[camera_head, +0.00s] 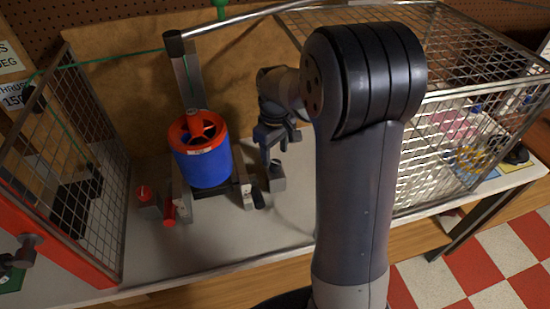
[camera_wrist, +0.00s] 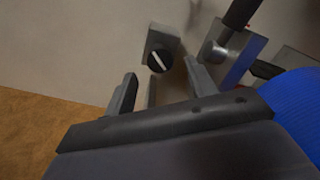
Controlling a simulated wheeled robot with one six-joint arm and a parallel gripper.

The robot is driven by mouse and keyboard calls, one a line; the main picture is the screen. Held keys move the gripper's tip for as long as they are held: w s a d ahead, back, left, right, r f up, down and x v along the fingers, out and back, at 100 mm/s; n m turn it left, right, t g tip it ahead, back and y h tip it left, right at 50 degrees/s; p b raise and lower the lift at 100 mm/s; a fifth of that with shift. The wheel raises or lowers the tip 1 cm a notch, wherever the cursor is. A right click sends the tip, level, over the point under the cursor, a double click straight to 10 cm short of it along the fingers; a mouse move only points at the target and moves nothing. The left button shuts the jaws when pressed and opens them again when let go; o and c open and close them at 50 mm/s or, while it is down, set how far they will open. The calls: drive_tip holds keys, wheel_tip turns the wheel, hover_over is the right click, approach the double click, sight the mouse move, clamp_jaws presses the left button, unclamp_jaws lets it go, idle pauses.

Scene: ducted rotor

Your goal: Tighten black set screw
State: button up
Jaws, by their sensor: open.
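The black set screw (camera_wrist: 160,60) is a round black knob with a pale slot line across its face. It sits on a small grey block (camera_wrist: 162,38) in the wrist view. In the head view the block (camera_head: 276,184) stands right of the blue ducted rotor (camera_head: 205,165), which has a red top ring. My gripper (camera_wrist: 160,68) is open and empty. Its two fingers lie to either side of the screw in the picture; whether they are level with it I cannot tell. In the head view my gripper (camera_head: 274,150) is just above the block.
A red knob (camera_head: 143,193) on another grey block is left of the rotor. A red handle (camera_head: 170,213) and a black handle (camera_head: 258,201) flank the rotor base. Mesh cages stand left (camera_head: 85,150) and right (camera_head: 440,150). Bare bench lies in front.

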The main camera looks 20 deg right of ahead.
sight(275, 163)
drive_tip(key=shift+f, duration=2.15)
drive_tip(key=shift+c, duration=0.2)
drive_tip(key=c, duration=0.9)
